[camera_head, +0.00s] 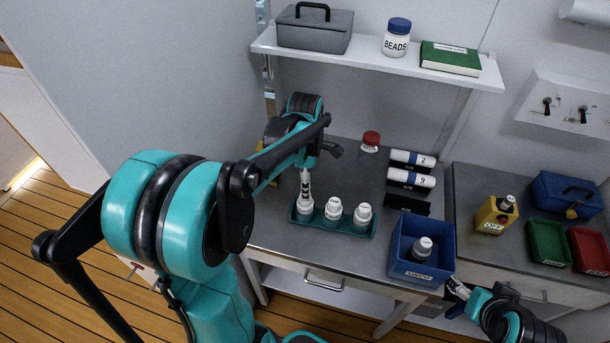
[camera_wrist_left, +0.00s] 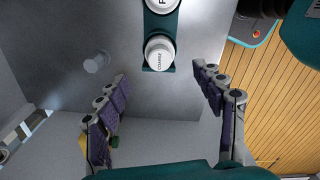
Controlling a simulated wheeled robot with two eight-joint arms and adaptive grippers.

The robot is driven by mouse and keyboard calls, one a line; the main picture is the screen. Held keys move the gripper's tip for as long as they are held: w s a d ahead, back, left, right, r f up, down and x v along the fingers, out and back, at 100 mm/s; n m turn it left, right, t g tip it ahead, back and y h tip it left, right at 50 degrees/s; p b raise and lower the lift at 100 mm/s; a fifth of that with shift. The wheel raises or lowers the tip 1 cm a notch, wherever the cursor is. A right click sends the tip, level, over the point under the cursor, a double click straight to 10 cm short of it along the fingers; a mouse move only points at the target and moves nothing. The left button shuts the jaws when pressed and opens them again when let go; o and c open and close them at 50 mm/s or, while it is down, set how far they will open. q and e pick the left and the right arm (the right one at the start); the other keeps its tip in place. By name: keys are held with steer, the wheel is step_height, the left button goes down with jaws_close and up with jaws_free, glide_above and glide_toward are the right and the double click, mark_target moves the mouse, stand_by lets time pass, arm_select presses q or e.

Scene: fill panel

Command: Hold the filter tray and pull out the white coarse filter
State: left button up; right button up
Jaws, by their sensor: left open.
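A green filter tray (camera_head: 345,233) stands on the grey worktop with three white filters in a row. The left one (camera_head: 305,206) is at the tray's end, below my left gripper (camera_head: 305,182). In the left wrist view the end filter, the white coarse filter (camera_wrist_left: 158,53), reads "COARSE" and sits in the tray's end (camera_wrist_left: 148,68). My left gripper (camera_wrist_left: 160,74) is open and empty, with its fingers apart on either side of that end and clear of the filter. My right gripper (camera_head: 456,288) is low at the right, beside the blue bin; its jaw opening is too small to tell.
A blue bin (camera_head: 408,270) with a grey-and-white item stands right of the tray. Behind are a red-capped jar (camera_head: 369,143) and white rolls (camera_head: 411,178) in black holders. A yellow box (camera_head: 496,214) and green and red trays are farther right. A shelf (camera_head: 400,67) overhangs the back.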

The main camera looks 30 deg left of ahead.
arm_select(q)
steer(key=shift+r, duration=1.35)
steer(key=shift+s+d+m, duration=0.3)
steer(key=shift+d+m, duration=0.05)
steer(key=shift+m, duration=0.25)
steer(key=s+d+f+m+t+b, duration=0.2)
steer(key=s+d+m+t+b, duration=0.2)
steer(key=m, duration=1.9)
steer(key=s+d+t, duration=0.3)
steer(key=s+d, duration=0.3)
steer(key=shift+s+f, duration=0.15)
steer(key=shift+f, duration=0.05)
